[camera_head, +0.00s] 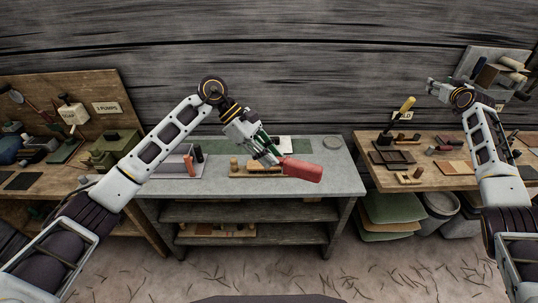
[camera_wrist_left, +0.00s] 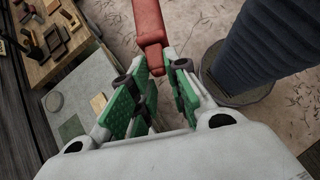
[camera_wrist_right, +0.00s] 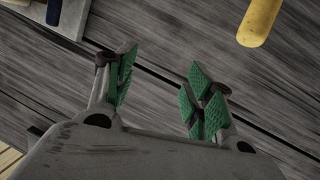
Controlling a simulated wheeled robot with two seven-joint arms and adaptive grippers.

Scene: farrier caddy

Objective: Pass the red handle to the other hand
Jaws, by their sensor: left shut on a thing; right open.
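The red handle (camera_head: 302,170) is in the head view, held in the air in front of the middle grey workbench. My left gripper (camera_head: 270,155) is shut on one end of it, and the handle's free part sticks out to the right and slightly down. In the left wrist view the red handle (camera_wrist_left: 149,22) extends away from the green-padded fingers (camera_wrist_left: 160,75); its gripped end is partly hidden between them. My right gripper (camera_head: 432,88) is raised at the far right, well apart from the handle. In the right wrist view its fingers (camera_wrist_right: 158,85) are open with nothing between them.
The grey workbench (camera_head: 340,185) holds a grey tray (camera_head: 178,163) and a wooden rack. A wooden bench (camera_head: 455,183) with trays and small tools stands right, below my right arm. A yellow-handled tool (camera_head: 405,104) stands upright there. Another wooden bench stands left.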

